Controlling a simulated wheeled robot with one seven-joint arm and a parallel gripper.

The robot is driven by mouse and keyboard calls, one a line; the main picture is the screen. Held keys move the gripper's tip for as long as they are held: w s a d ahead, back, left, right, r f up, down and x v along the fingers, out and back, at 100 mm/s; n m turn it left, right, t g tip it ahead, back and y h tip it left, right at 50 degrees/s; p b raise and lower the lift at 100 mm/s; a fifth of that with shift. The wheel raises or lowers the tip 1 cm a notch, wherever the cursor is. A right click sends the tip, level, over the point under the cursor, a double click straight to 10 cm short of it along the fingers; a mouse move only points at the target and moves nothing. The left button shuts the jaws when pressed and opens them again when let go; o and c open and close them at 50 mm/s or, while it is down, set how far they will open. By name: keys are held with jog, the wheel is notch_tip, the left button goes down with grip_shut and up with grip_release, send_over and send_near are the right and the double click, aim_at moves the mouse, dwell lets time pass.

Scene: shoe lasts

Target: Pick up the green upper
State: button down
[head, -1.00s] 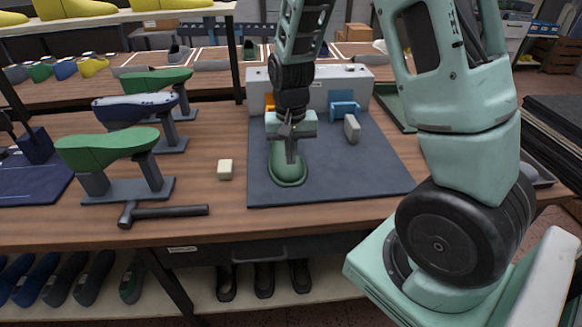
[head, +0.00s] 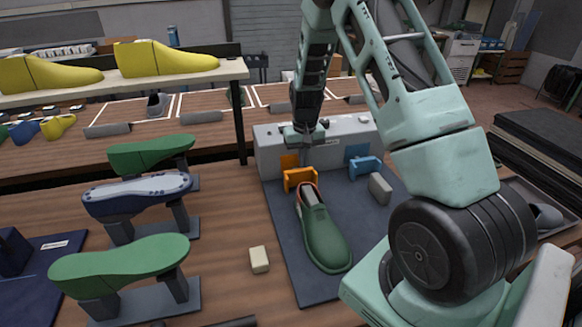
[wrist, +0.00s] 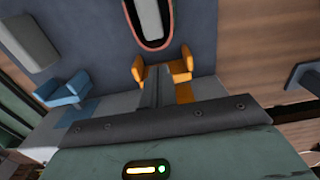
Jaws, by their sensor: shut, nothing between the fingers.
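The green upper (head: 323,234) is a shoe-shaped piece with an orange-edged opening. It lies on the dark blue mat (head: 294,262) with its toe toward me and its opening toward the orange bracket. In the wrist view only its opening end (wrist: 149,20) shows, at the top edge. My gripper (head: 306,158) is above the back of the mat, beyond the upper and apart from it, near the orange bracket. In the wrist view my gripper (wrist: 154,78) has its fingers together with nothing between them, over the orange bracket.
An orange bracket (head: 300,178) and a blue bracket (head: 364,167) stand before a grey block (head: 268,152). A grey piece (head: 380,188) and a cream block (head: 259,260) sit nearby. Green and blue lasts on stands (head: 120,267) line the left. A shelf (head: 150,82) holds yellow lasts.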

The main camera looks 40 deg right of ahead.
aim_at(305, 187)
jog(key=f+p, duration=0.1)
jog(key=f, duration=0.2)
jog(key=f+p, duration=0.1)
jog(key=f, duration=0.2)
jog(key=f+p, duration=0.1)
jog(key=f, duration=0.3)
jog(key=shift+w+d, duration=0.4)
jog(key=shift+s+f, duration=0.1)
jog(key=shift+s+a+b, duration=0.3)
jog(key=shift+s+a, duration=0.2)
jog(key=shift+s, duration=0.4)
